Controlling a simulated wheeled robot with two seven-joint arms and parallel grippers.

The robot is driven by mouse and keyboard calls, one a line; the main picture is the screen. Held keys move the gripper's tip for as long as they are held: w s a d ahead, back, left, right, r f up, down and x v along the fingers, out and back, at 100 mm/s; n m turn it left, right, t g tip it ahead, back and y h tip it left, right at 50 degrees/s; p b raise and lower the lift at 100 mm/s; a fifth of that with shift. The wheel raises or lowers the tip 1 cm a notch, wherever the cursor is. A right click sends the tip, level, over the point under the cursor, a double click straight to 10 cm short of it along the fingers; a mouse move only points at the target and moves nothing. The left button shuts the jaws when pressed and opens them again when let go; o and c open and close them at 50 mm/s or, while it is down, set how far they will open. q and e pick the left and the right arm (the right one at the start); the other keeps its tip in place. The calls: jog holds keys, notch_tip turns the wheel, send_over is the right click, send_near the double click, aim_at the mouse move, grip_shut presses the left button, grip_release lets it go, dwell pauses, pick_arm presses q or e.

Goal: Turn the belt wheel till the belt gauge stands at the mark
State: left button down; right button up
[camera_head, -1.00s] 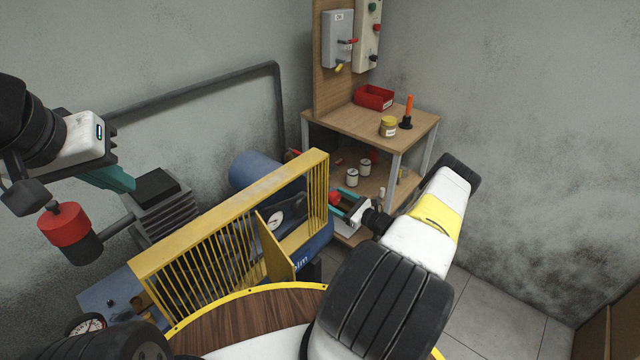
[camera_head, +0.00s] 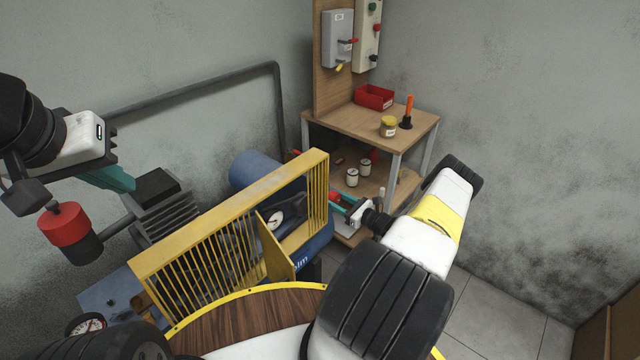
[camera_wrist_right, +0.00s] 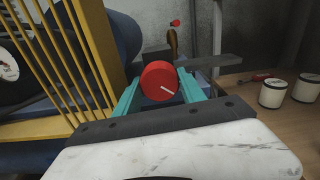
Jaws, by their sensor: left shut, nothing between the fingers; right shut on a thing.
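The belt wheel appears to be a red round knob with a white line on its face (camera_wrist_right: 160,80). My right gripper (camera_wrist_right: 162,86) is shut on it, with one teal finger on each side. In the head view this gripper (camera_head: 342,202) is at the right end of the yellow guard. A white dial gauge (camera_head: 275,220), likely the belt gauge, shows through the guard opening. It is partly cut off in the right wrist view (camera_wrist_right: 12,60). Its needle and mark are too small to read. My left gripper (camera_head: 118,179) is shut and empty, left of the guard.
The yellow barred guard (camera_head: 200,245) and its flap (camera_head: 273,247) stand beside the right gripper. A wooden bench (camera_head: 345,124) with jars is behind it. A red-topped cylinder (camera_head: 66,225) and another gauge (camera_head: 87,324) are at left. Floor at right is clear.

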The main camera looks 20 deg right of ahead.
jog(key=m, duration=1.3)
jog(key=shift+m, duration=0.3)
dwell(0.4)
jog(key=o, duration=1.4)
jog(key=shift+c, duration=0.2)
jog(key=shift+s, duration=0.1)
jog(key=v, duration=0.7)
jog(key=shift+s+d, duration=0.15)
jog(key=shift+s, duration=0.15)
